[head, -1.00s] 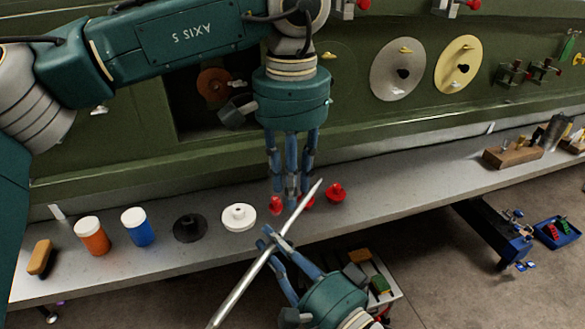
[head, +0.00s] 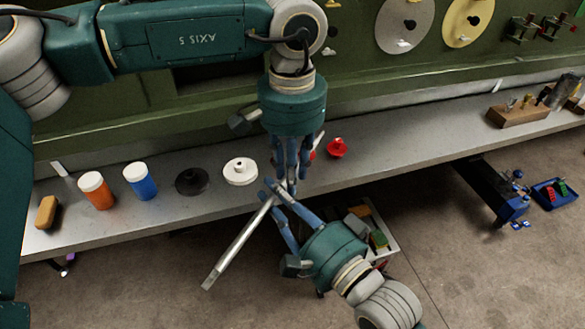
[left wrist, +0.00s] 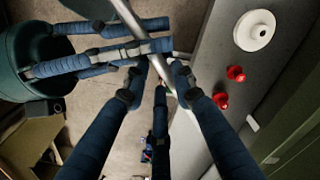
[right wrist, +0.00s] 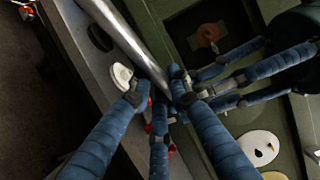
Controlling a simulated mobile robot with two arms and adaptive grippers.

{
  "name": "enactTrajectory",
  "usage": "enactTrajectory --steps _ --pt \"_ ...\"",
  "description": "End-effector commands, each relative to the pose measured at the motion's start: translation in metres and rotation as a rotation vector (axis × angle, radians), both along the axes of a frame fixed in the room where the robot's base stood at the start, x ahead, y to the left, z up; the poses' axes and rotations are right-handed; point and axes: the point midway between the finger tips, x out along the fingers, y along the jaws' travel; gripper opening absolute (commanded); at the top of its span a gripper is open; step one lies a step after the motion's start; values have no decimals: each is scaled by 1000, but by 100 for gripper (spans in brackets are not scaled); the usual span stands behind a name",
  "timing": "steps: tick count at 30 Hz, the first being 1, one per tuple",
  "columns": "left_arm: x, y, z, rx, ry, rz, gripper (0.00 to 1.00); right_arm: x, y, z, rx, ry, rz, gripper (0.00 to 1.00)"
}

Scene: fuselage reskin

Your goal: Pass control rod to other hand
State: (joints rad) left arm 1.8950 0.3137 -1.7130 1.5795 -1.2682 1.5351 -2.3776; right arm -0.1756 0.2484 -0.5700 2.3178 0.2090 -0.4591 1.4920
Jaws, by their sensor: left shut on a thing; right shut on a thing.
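The control rod (head: 238,243) is a long silver metal bar, held slanted in front of the bench edge. Its lower end hangs free at the lower left in the head view. My left gripper (head: 290,183) points down from above with its fingers shut on the rod near the upper end. My right gripper (head: 270,190) reaches up from below and is shut on the rod just beside the left fingers. The rod crosses between the fingers in the left wrist view (left wrist: 130,22) and in the right wrist view (right wrist: 135,40). The fingers partly hide the rod's upper part.
The grey bench (head: 110,225) carries an orange jar (head: 97,192), a blue jar (head: 140,182), a black flanged part (head: 192,182), a white one (head: 240,171) and red knobs (head: 337,148). A green panel stands behind. A cart (head: 385,236) is below.

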Motion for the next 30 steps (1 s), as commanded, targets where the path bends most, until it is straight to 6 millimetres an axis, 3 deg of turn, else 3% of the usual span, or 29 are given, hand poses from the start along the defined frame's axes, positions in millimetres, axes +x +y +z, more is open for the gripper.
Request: enactTrajectory --steps 2,5,6,9,20,30 --pt "-3 -3 0 -8 5 -5 0 0 1 1 2 -1 2 0" --pt "-4 -5 0 -10 7 -7 0 -1 1 1 3 0 3 0" --pt "-4 -5 1 -12 8 -7 0 -1 1 0 2 1 3 20" --pt "-4 -5 1 -10 6 -8 0 -1 1 0 2 1 3 40" --pt "-2 -3 1 -7 5 -4 0 -4 -2 -1 -1 2 1 40" --pt "-2 -2 1 -6 3 -3 0 -44 -36 -2 0 5 2 40"
